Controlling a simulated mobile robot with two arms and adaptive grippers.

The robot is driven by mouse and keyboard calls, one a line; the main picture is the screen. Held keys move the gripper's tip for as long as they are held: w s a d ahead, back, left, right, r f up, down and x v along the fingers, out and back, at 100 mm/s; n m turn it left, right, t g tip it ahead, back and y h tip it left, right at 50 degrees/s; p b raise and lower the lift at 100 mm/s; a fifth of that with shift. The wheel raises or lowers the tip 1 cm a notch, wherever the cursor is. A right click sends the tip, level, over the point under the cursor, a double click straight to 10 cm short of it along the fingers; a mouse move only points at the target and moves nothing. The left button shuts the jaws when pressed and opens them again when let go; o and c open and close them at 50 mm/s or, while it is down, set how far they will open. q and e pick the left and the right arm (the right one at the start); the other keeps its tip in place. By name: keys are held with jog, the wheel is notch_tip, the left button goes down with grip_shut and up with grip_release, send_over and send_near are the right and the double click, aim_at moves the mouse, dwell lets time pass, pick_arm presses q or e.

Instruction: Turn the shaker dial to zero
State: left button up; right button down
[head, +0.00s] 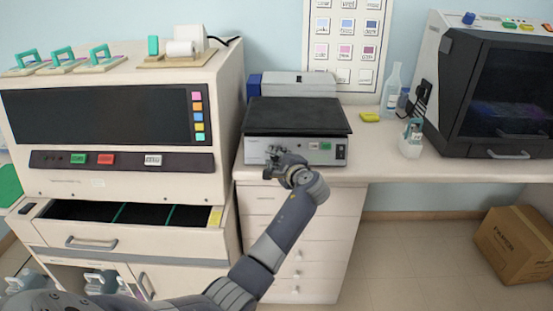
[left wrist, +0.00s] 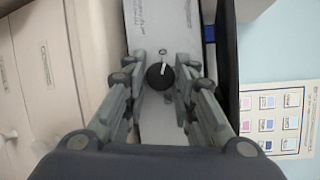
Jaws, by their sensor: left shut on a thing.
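The shaker (head: 297,125) stands on the counter, a light grey box with a wide black platform on top. Its front panel carries a small display and buttons at the right. In the left wrist view the black round dial (left wrist: 160,76) with a white pointer mark sits on the pale front panel (left wrist: 165,125). My left gripper (head: 274,156) is at the left part of the shaker's front, hiding the dial in the head view. In the left wrist view its two fingers (left wrist: 160,73) are closed on the dial from both sides. My right gripper is not in view.
A large stainer (head: 120,178) with an open drawer (head: 120,228) stands close on the left. A cardboard box (head: 515,243) lies on the floor.

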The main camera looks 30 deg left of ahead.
pick_arm(q)
jog(key=shift+n, duration=0.6)
jog(key=shift+g, duration=0.3)
jog(key=o, duration=1.1)
jog(key=shift+c, duration=0.2)
jog(key=v, duration=1.2)
jog(key=shift+r, duration=0.2)
jog(key=shift+a, duration=0.1)
